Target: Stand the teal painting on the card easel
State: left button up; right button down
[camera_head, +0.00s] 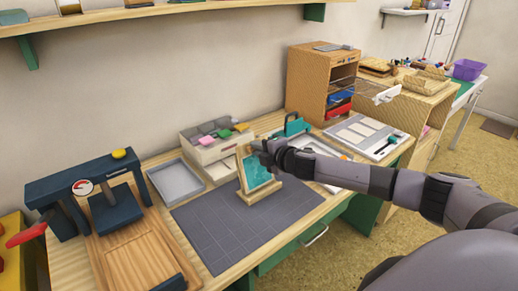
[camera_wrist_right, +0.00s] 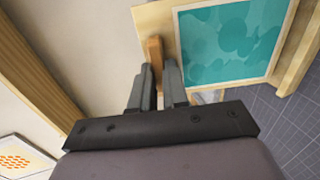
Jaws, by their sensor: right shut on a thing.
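The teal painting (camera_head: 257,172), with a pale wooden border, stands upright and leans slightly at the back of the dark mat. It also shows close up in the right wrist view (camera_wrist_right: 228,42). Its lower edge is at the wooden card easel's base ledge (camera_head: 262,193); I cannot tell whether it rests fully on it. My right gripper (camera_head: 263,149) is at the painting's upper right edge. In the right wrist view its fingers (camera_wrist_right: 157,88) are shut on a small wooden piece at the painting's edge. My left gripper is not in view.
The dark grid mat (camera_head: 225,235) is clear in front of the easel. A grey tray (camera_head: 176,183) and a box of coloured pads (camera_head: 215,145) stand behind. A blue press (camera_head: 112,207) stands left. A white tray (camera_head: 318,150) lies right, beneath my forearm.

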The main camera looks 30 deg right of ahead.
jog(key=shift+f, duration=0.15)
jog(key=c, duration=1.1)
grip_release()
jog(key=shift+o, duration=0.2)
jog(key=shift+s, duration=0.1)
jog(key=v, duration=0.7)
jog(key=shift+b, duration=0.45)
jog(key=shift+a, duration=0.1)
